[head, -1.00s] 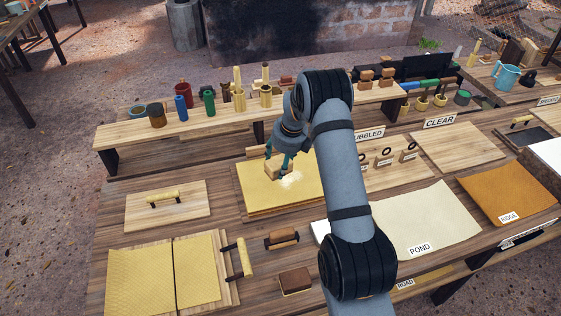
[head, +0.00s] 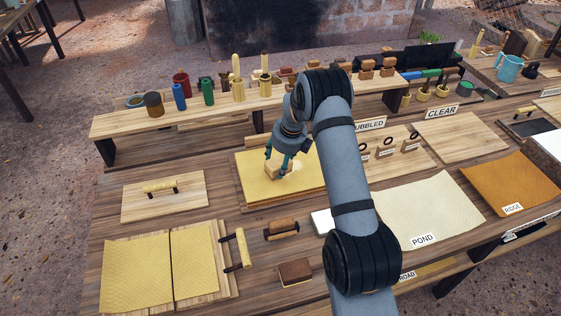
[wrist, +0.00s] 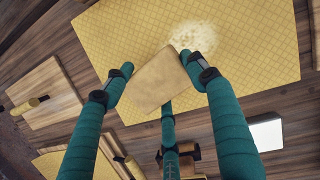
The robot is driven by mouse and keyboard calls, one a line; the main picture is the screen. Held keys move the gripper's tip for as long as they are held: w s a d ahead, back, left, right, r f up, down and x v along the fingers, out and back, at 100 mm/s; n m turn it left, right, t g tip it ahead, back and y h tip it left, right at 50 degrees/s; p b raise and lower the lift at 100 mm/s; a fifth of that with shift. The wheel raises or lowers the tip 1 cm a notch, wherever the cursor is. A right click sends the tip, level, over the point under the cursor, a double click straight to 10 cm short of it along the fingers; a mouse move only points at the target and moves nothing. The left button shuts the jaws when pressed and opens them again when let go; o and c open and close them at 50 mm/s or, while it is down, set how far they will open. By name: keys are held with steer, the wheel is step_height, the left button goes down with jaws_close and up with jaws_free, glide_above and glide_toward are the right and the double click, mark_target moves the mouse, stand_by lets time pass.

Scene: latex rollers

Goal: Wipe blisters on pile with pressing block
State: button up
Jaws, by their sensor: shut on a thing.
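A pale wooden pressing block (head: 277,171) is held in my gripper (head: 279,162), low over the pile of yellow textured sheets (head: 256,187). In the wrist view my gripper's teal fingers (wrist: 158,72) are shut on the block (wrist: 153,86). The yellow pile (wrist: 262,60) lies beneath it. I cannot tell whether the block touches the top sheet. A whitish, speckled blister patch (wrist: 194,37) shows on the sheet beside the block. In the head view this patch (head: 297,169) is just right of the block, partly hidden by my arm.
A raised shelf (head: 215,114) with several cups and tools runs behind the pile. A handled board (head: 140,203) lies to the left. A handled roller (head: 282,229) and a brown block (head: 295,271) lie in front. A cream sheet labelled POND (head: 425,205) is at the right.

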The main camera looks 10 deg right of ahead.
steer(key=shift+f+b, duration=0.9)
steer(key=shift+f, duration=0.05)
steer(key=shift+d+r, duration=0.1)
